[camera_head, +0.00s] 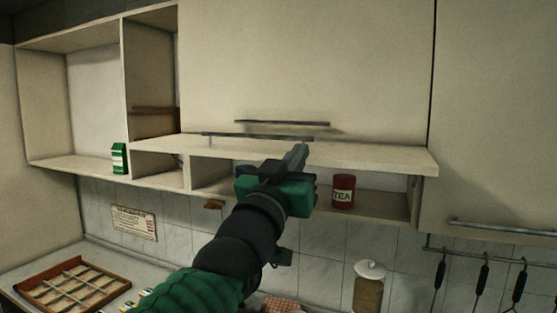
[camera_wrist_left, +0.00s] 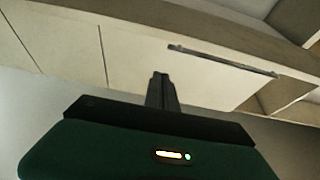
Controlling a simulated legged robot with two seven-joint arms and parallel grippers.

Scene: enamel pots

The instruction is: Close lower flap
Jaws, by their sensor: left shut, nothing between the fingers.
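The lower flap (camera_head: 390,160) is a cream panel standing out nearly level beneath the large upper cabinet door, so the low compartment under it is open. A thin dark handle (camera_head: 225,135) lies along its left part. My left gripper (camera_head: 300,150) reaches up from below in front of the flap, its narrow fingers shut and empty, overlapping the panel in the picture. Whether they touch it I cannot tell. In the left wrist view the shut fingers (camera_wrist_left: 160,88) point up at a cream panel (camera_wrist_left: 205,82) with a dark bar handle (camera_wrist_left: 225,62). My right gripper is out of view.
A red TEA tin (camera_head: 343,192) stands in the open compartment, right of my gripper. A green carton (camera_head: 119,158) stands on the left shelf. The upper door (camera_head: 310,60) is shut. Utensils (camera_head: 483,280) hang at right; a lidded jar (camera_head: 368,285) stands below.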

